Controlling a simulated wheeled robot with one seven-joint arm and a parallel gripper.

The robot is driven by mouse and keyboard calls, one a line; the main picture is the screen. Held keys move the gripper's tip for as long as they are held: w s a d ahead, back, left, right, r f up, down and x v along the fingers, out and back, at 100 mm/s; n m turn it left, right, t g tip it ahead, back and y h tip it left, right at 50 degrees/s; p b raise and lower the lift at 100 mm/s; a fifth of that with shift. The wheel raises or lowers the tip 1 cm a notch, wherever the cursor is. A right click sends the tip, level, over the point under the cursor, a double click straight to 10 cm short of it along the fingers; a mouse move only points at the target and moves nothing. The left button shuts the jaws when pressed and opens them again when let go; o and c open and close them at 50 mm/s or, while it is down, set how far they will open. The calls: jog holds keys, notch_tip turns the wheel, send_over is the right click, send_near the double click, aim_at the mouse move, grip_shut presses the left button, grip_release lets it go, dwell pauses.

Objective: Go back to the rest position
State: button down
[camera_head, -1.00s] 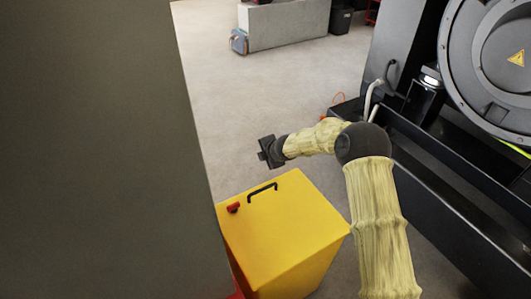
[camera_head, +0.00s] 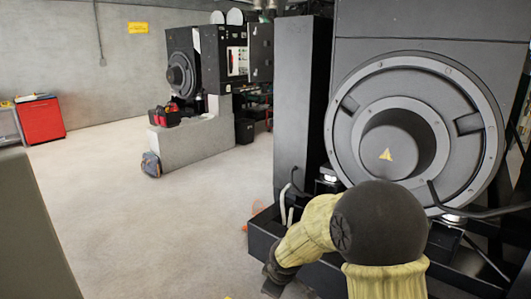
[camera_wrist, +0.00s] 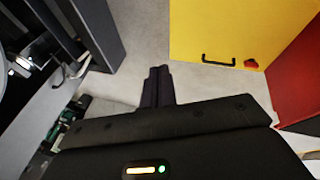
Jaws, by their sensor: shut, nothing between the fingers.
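My gripper (camera_wrist: 158,88) shows in the wrist view with its two dark fingers together and nothing between them. It hangs over bare floor between the black genset frame and a yellow box (camera_wrist: 208,25) with a black handle and a red knob. In the head view my gripper (camera_head: 272,284) is small and dark at the lower middle, at the end of my yellow-sleeved arm, which is bent with its dark elbow in front of the near genset (camera_head: 318,60).
The black base frame (camera_head: 262,232) of the near genset lies close beside my arm. A grey panel (camera_head: 35,235) stands at the left edge. A second genset (camera_head: 215,60) on a concrete plinth (camera_head: 200,138), a backpack (camera_head: 151,164) and a red cabinet (camera_head: 40,120) are farther off. The floor between is clear.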

jog(key=s+d+r+m+p, duration=0.1)
jog(key=s+d+r+m, duration=0.1)
jog(key=s+d+m, duration=0.2)
jog(key=s+d+r+m+g+p, duration=0.1)
jog(key=s+d+r+m, duration=0.2)
jog(key=s, duration=0.6)
jog(key=s+d+r+m+g+h+p, duration=0.1)
jog(key=s+d+r+m, duration=0.1)
jog(key=s+d+m, duration=0.3)
jog(key=shift+s+d+r+p, duration=0.15)
jog(key=shift+s+r+p, duration=0.2)
jog(key=shift+s, duration=0.4)
jog(key=shift+f, duration=0.1)
